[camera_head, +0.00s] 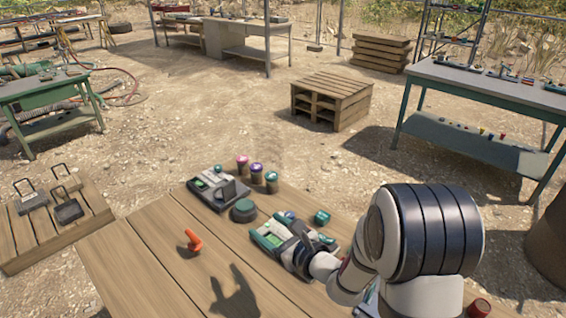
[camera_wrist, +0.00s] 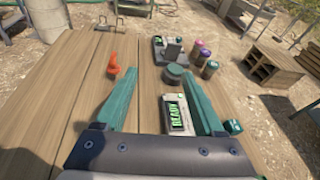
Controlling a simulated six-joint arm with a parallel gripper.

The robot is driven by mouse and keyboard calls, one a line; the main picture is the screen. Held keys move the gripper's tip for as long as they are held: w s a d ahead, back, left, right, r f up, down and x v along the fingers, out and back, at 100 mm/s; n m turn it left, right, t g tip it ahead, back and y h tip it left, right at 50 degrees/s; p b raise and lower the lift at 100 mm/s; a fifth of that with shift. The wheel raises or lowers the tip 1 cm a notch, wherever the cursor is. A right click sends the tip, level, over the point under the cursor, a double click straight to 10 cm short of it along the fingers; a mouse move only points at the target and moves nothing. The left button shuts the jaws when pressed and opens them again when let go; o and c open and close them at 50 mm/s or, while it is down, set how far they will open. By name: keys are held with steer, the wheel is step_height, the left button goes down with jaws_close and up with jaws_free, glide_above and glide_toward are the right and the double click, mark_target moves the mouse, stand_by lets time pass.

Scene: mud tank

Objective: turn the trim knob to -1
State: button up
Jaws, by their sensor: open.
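No part marked as a trim knob, and no -1 mark, can be made out. A squat, round dark green piece (camera_head: 243,210) stands on the wooden table; it also shows in the wrist view (camera_wrist: 174,73) near the right fingertip. A pale device with a lit green READY display (camera_wrist: 177,115) lies partly under my gripper, its near part hidden. In the head view, my gripper (camera_head: 290,238) hangs over that area. In the wrist view, my gripper (camera_wrist: 160,79) has its teal fingers spread, with nothing seen held between them.
A grey device with a raised dark panel (camera_head: 212,186) stands further back, beside pink (camera_head: 242,165), purple (camera_head: 257,174) and teal-lidded jars (camera_head: 271,182). An orange upright piece (camera_head: 193,240) stands left. A teal cup (camera_head: 321,217) is right. The wooden table (camera_head: 140,260) is bare at left.

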mark_target(291, 217)
steer(key=w+d+f+m+h, duration=0.1)
steer(key=d+f+m+h, duration=0.1)
steer(key=d+f, duration=0.1)
steer(key=w+d+f+m+h, duration=0.1)
steer(key=d+f+m+h, duration=0.1)
steer(key=d+f, duration=0.1)
steer(key=w+d+f+m+t+h, duration=0.1)
steer(key=d+f+m+h, duration=0.1)
steer(key=d+f, duration=0.1)
steer(key=shift+w+f, duration=0.1)
steer(key=shift+w, duration=0.05)
steer(key=x, duration=1.5)
steer(key=shift+w+f, duration=0.1)
steer(key=shift+w, duration=0.15)
jaws_close()
